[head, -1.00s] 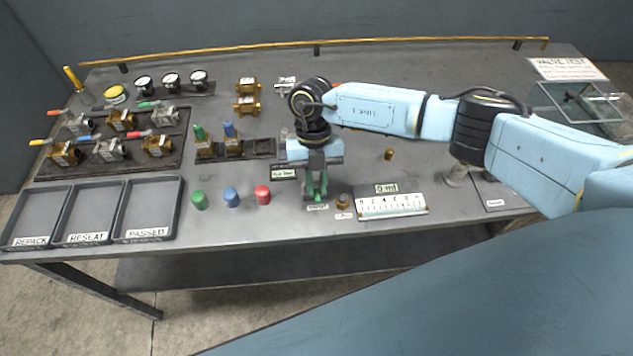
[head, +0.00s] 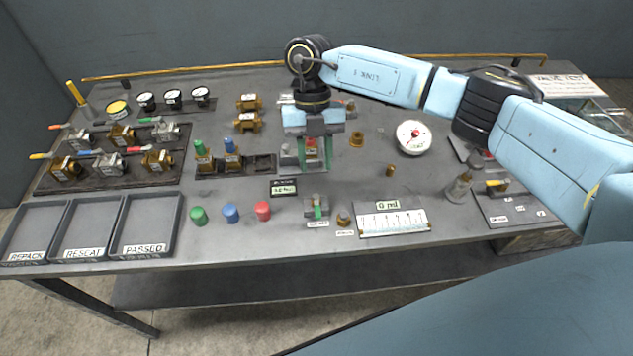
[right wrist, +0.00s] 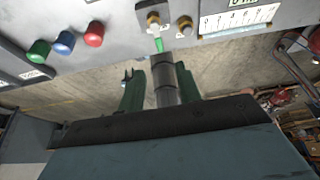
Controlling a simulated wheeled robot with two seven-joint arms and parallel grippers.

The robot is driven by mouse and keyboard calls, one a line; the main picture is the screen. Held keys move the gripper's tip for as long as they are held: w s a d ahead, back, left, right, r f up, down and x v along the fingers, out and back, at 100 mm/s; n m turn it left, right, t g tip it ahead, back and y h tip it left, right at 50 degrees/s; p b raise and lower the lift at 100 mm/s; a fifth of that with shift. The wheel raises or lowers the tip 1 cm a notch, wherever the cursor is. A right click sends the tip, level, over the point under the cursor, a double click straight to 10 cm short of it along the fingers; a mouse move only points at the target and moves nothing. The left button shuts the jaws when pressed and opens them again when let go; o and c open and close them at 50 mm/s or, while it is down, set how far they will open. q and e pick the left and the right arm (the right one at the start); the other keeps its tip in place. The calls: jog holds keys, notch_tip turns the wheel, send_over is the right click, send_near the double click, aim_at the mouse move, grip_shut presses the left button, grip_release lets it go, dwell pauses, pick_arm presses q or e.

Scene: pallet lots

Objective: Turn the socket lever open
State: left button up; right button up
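A small green lever (head: 318,208) sits on a grey-and-brass fitting near the table's front edge. The lever also shows in the right wrist view (right wrist: 158,44), pointing toward the front edge. A grey block (head: 288,156) stands further back, partly hidden by my right gripper. My right gripper (head: 312,168) points down, with its green fingers apart. A red and tan thing (head: 311,148) shows between them in the head view, seemingly behind. In the right wrist view the fingers are open above the front edge; a dark cylinder (right wrist: 164,82) shows between them, its nature unclear. My left gripper is out of view.
Green, blue and red knobs (head: 231,214) stand left of the lever; a brass knob (head: 343,220) and white scale plate (head: 393,222) lie right. Labelled trays (head: 148,251) and racked valves (head: 115,160) are at left.

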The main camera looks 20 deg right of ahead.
jog(key=shift+v, duration=1.6)
